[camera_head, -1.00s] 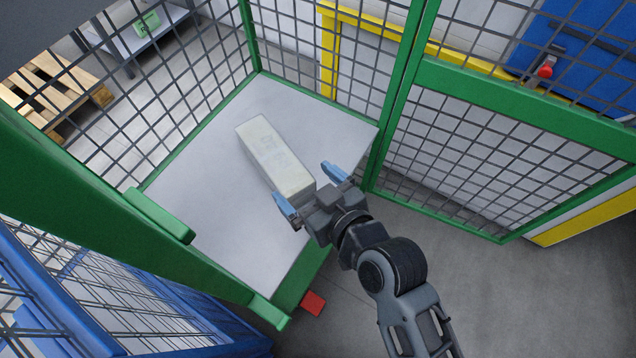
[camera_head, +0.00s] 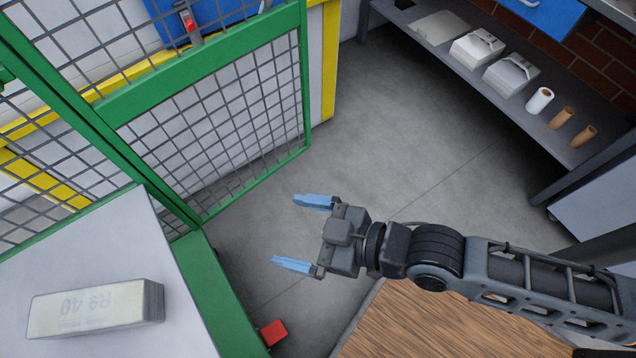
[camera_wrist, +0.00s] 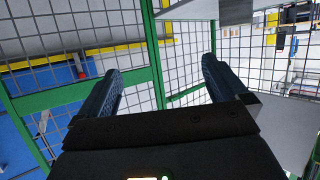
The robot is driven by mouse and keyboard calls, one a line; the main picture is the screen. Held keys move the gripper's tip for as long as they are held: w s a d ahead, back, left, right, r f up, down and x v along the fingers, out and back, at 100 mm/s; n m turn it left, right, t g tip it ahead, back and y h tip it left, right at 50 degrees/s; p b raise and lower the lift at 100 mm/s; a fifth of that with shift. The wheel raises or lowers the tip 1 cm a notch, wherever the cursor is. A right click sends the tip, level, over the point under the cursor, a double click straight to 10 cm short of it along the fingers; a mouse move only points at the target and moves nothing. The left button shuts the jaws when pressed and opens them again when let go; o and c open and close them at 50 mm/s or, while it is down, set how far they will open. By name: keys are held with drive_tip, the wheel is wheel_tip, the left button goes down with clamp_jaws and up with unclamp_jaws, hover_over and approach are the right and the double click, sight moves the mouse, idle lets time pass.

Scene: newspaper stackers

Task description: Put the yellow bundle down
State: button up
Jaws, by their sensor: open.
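A pale yellow-cream bundle (camera_head: 95,308), marked "R9 40", lies flat on the light grey platform (camera_head: 128,243) of the green mesh cage at the lower left of the head view. My gripper (camera_head: 302,232) is open and empty, to the right of the bundle and clear of it, past the cage's green edge. Its blue fingertips point left. In the wrist view my gripper (camera_wrist: 165,85) shows two dark fingers spread apart with nothing between them; I cannot make out the bundle there.
A green mesh door (camera_head: 225,120) stands behind my gripper. A red block (camera_head: 272,333) sits at the cage's lower corner. A wooden surface (camera_head: 420,325) lies below my arm. A shelf (camera_head: 440,45) at upper right holds white packs and rolls. Grey floor (camera_head: 390,130) is open between.

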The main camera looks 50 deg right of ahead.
drive_tip(key=s+d+r+m+t+h, duration=0.1)
drive_tip(key=s+d+r+m+h, duration=0.3)
drive_tip(key=s+d+r, duration=0.3)
drive_tip(key=s+r, duration=0.5)
drive_tip(key=s, duration=0.2)
drive_tip(key=shift+s+r+t, duration=0.25)
drive_tip(key=shift+t, duration=0.15)
